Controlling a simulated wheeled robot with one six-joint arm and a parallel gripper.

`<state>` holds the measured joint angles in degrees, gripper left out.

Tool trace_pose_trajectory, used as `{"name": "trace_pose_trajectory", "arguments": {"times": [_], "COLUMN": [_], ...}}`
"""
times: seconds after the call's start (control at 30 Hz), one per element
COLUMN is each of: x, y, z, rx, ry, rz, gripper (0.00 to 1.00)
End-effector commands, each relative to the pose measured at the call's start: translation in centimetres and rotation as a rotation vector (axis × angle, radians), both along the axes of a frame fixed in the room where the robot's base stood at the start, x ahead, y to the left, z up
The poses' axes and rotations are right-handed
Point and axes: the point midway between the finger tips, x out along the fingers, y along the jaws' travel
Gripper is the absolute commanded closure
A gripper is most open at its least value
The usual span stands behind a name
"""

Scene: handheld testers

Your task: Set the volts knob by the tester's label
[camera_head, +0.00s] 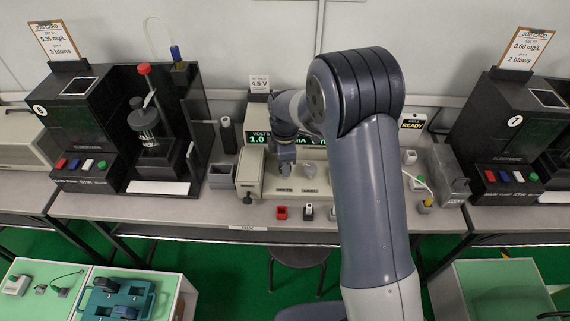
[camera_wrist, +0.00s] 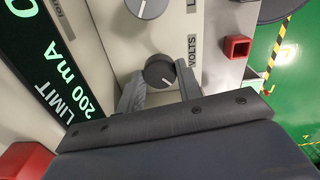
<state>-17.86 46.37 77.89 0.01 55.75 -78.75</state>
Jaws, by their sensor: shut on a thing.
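The tester (camera_head: 251,172) stands on the middle bench, partly hidden behind my arm. Its card (camera_head: 259,84) reads 4.5 V. Its display (camera_head: 259,138) shows VOLTS 1.0 in the head view; the rest is covered by my arm. In the wrist view the display (camera_wrist: 50,60) shows LIMIT 200 mA. The dark round volts knob (camera_wrist: 159,71) sits beside the printed VOLTS label (camera_wrist: 192,52), with a white pointer mark on its face. My gripper (camera_wrist: 160,88) has one finger on each side of this knob and is shut on it. It also shows in the head view (camera_head: 285,166).
A second, lighter knob (camera_wrist: 147,6) is close by on the panel. Red socket (camera_head: 281,212) and a black one (camera_head: 308,211) lie in front of the tester. Dark machines stand left (camera_head: 75,120) and right (camera_head: 510,125). A READY sign (camera_head: 412,121) stands behind my arm's right side.

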Motion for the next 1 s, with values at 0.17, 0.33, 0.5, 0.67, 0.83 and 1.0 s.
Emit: {"name": "trace_pose_trajectory", "arguments": {"times": [0.17, 0.33, 0.5, 0.67, 0.83, 1.0], "x": [0.06, 0.06, 0.07, 0.08, 0.08, 0.07], "y": [0.01, 0.01, 0.01, 0.01, 0.0, 0.0], "z": [-0.01, 0.01, 0.02, 0.02, 0.02, 0.03], "rx": [0.0, 0.0, 0.0, 0.001, 0.001, 0.001], "ry": [-0.002, -0.002, -0.002, -0.003, -0.002, -0.002], "rz": [-0.168, -0.329, -0.491, -0.643, -0.804, -0.965], "gripper": [0.89, 0.89, 0.89, 0.89, 0.89, 0.89]}}
